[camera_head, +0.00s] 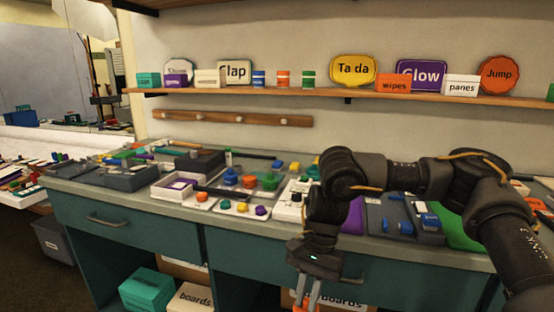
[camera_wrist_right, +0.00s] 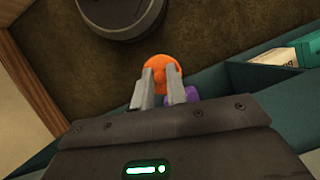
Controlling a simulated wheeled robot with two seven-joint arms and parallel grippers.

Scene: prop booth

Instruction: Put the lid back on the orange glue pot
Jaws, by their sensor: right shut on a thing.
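My right gripper (camera_head: 306,302) hangs low in front of the cabinet, at the bottom edge of the head view. In the right wrist view my right gripper (camera_wrist_right: 163,95) is shut on a round orange piece with a small knob, which looks like the orange lid (camera_wrist_right: 161,70). A sliver of orange also shows at the fingertips in the head view. On the counter are a small orange-red pot-like item (camera_head: 249,181) and an orange round piece (camera_head: 201,196). I cannot tell which, if either, is the glue pot. My left gripper is not in view.
The counter (camera_head: 130,194) is crowded with trays and small parts. A white tray (camera_head: 229,208) holds coloured round pieces. Open cabinet bays below hold a green box (camera_head: 146,289) and a white box (camera_head: 190,298). A shelf (camera_head: 210,91) with signs and small jars runs above.

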